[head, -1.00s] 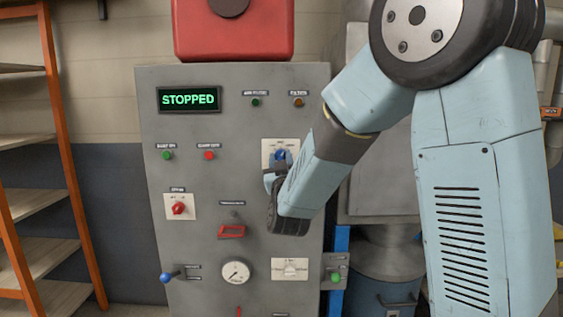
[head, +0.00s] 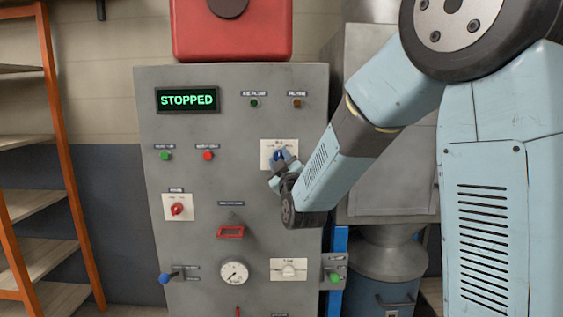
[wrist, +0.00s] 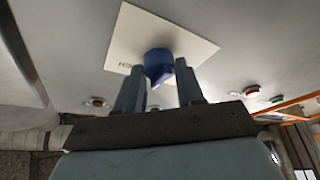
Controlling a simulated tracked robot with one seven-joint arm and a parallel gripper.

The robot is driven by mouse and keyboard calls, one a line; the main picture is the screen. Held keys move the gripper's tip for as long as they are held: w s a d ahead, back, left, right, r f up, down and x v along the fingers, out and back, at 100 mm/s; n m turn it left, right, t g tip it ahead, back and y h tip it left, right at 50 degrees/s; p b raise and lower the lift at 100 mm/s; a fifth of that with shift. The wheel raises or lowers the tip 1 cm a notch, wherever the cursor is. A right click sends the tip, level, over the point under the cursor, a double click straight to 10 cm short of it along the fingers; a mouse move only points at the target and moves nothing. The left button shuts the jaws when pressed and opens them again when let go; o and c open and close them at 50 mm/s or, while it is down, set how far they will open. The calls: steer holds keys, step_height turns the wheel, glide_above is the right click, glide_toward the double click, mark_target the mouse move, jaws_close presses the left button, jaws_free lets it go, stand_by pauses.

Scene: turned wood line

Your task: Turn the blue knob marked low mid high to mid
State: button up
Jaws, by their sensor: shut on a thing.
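The blue knob (head: 280,156) sits on a white plate (head: 266,163) at the right of the grey panel, partly hidden by my gripper. In the wrist view the knob (wrist: 158,62) stands out from its white plate (wrist: 187,30), between my two fingers. My gripper (wrist: 160,82) is shut on the knob. In the head view my gripper (head: 283,166) reaches it from the lower right. A few printed letters show on the plate, but most of the marking is hidden or too small to read, so I cannot tell the setting.
A green display (head: 188,99) reads STOPPED. A red knob (head: 177,209), a red-framed control (head: 230,231), a gauge (head: 233,273), a white knob (head: 289,268) and a blue-balled lever (head: 166,278) are on the panel. Orange shelving (head: 68,165) stands at left.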

steer(key=shift+a, duration=0.1)
steer(key=o, duration=1)
steer(key=shift+o, duration=0.2)
steer(key=shift+s+f, duration=0.1)
